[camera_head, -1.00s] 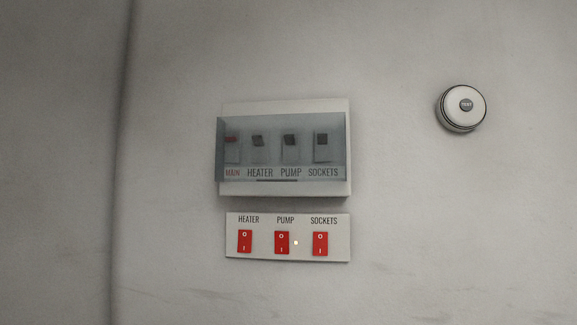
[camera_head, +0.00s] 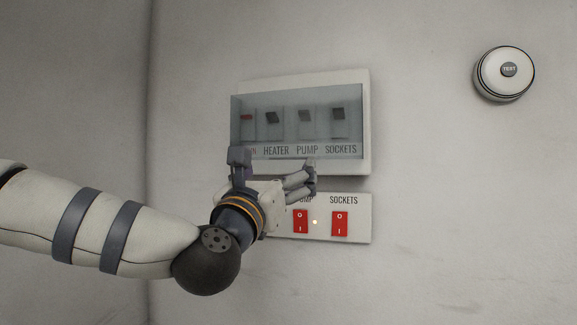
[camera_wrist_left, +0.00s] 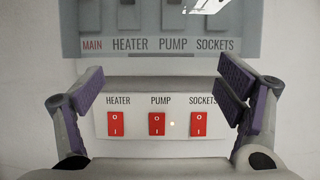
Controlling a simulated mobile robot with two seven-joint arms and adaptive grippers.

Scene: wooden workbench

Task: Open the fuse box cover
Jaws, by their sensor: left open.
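The fuse box (camera_head: 366,120) is a white wall box with a tinted see-through cover (camera_head: 290,125), which is shut. Behind the cover are breakers marked MAIN, HEATER, PUMP and SOCKETS. My left gripper (camera_head: 308,180) is in front of the box's lower edge and hides part of the panel below. In the left wrist view its two purple-padded fingers (camera_wrist_left: 168,97) are spread wide and empty. The cover's lower part (camera_wrist_left: 200,45) shows ahead of the fingers there. My right gripper is not in view.
A white switch panel (camera_head: 364,218) with red rocker switches (camera_head: 340,223) and a small light (camera_head: 315,222) sits just below the box. A round TEST button (camera_head: 508,70) is on the wall at the upper right. The wall right of the box is otherwise clear.

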